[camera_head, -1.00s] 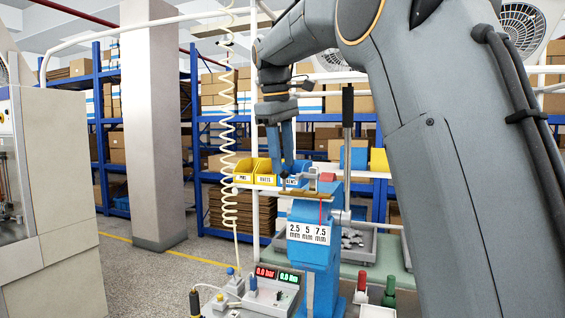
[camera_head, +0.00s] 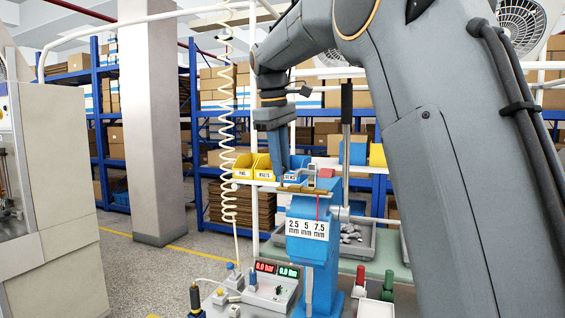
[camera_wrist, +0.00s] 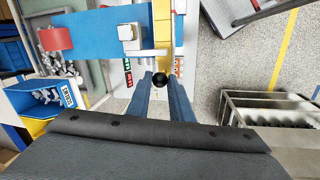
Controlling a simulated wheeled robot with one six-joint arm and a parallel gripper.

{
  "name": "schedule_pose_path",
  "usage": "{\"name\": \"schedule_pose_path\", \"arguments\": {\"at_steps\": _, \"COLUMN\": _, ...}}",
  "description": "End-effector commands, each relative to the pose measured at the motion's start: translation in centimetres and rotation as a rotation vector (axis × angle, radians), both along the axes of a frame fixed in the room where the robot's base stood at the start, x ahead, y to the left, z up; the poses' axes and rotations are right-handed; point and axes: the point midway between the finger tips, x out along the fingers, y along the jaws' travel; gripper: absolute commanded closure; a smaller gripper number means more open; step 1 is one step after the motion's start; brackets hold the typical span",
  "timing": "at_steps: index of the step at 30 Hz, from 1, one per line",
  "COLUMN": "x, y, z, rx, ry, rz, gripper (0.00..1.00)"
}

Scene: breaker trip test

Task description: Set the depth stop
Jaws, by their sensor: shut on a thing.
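The blue press head (camera_head: 308,212) carries a white scale plate (camera_head: 307,229) marked 2.5, 5 and 7.5 mm. A thin red pointer (camera_head: 317,207) stands above the plate, between the 5 and 7.5 marks. A brass-yellow bar (camera_head: 303,189) lies across the top of the head; it also shows in the wrist view (camera_wrist: 163,30). My gripper (camera_head: 283,183) is at the bar's left end. In the wrist view its two blue fingers are shut on a round black knob (camera_wrist: 159,80) at the end of the bar.
A grey block (camera_wrist: 130,35) and a red block (camera_head: 326,173) sit on the press top. Yellow and blue bins (camera_head: 265,167) stand behind. A control box with digital displays (camera_head: 275,285) is below. A coiled hose (camera_head: 229,130) hangs at left.

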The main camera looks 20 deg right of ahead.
Motion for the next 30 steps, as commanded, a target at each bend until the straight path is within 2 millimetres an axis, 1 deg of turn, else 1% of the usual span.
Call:
{"name": "schedule_pose_path", "arguments": {"at_steps": 6, "x": 2.7, "y": 3.6, "z": 0.0, "rx": -0.001, "ry": -0.002, "rz": 0.005, "gripper": 1.00}}
{"name": "schedule_pose_path", "arguments": {"at_steps": 9, "x": 3.5, "y": 4.8, "z": 0.0, "rx": 0.000, "ry": -0.003, "rz": 0.002, "gripper": 1.00}}
{"name": "schedule_pose_path", "arguments": {"at_steps": 13, "x": 4.0, "y": 5.5, "z": 0.1, "rx": 0.000, "ry": -0.003, "rz": 0.003, "gripper": 1.00}}
{"name": "schedule_pose_path", "arguments": {"at_steps": 21, "x": 4.0, "y": 5.7, "z": 0.2, "rx": 0.002, "ry": -0.007, "rz": 0.004, "gripper": 1.00}}
{"name": "schedule_pose_path", "arguments": {"at_steps": 22, "x": 4.0, "y": 5.7, "z": 0.2, "rx": 0.002, "ry": -0.007, "rz": 0.004, "gripper": 0.77}}
{"name": "schedule_pose_path", "arguments": {"at_steps": 24, "x": 4.0, "y": 5.7, "z": 0.2, "rx": 0.001, "ry": -0.006, "rz": 0.004, "gripper": 0.65}}
{"name": "schedule_pose_path", "arguments": {"at_steps": 25, "x": 4.0, "y": 5.6, "z": 0.1, "rx": 0.001, "ry": -0.006, "rz": 0.004, "gripper": 0.62}}
{"name": "schedule_pose_path", "arguments": {"at_steps": 30, "x": 4.0, "y": 5.5, "z": 0.1, "rx": 0.001, "ry": -0.004, "rz": 0.002, "gripper": 0.62}}
